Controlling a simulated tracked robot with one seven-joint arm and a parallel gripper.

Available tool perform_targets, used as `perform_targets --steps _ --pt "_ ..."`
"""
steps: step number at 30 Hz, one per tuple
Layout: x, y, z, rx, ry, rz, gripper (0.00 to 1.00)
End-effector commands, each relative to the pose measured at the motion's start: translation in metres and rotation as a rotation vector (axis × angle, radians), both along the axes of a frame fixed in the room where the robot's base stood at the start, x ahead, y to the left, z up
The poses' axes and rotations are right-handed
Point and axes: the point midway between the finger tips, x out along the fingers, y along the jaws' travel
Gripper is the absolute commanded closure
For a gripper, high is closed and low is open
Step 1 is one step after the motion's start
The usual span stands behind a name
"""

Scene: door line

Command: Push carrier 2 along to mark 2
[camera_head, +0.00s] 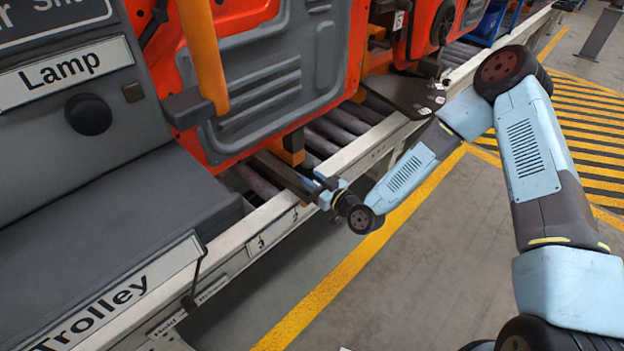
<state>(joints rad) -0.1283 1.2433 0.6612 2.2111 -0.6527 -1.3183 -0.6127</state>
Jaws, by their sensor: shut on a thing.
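An orange-red door with a grey inner panel (275,80) stands upright on a carrier on the roller line. The carrier's dark bar (280,174) reaches out towards the near rail. I cannot read a number on this carrier, so I cannot tell if it is carrier 2. My gripper (322,190) is at the rail side, shut on the outer end of the carrier's bar; its fingertips are small and partly hidden. Small mark plates (262,243) sit on the rail's outer face to the left of my gripper; their digits are hard to read.
A grey station with a "Lamp" sign (66,72) and a "Trolley" sign (115,292) fills the left. An orange post (203,55) stands before the door. Yellow-striped floor (590,130) lies right; grey floor before the rail is clear.

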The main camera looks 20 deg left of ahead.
Motion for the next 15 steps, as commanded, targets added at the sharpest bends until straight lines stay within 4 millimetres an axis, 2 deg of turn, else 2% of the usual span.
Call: perform_targets --steps 11,15 --pt "-0.009 0.006 0.002 0.004 -0.003 0.001 0.92" --pt "-0.015 0.008 0.002 0.004 -0.002 0.005 0.89"
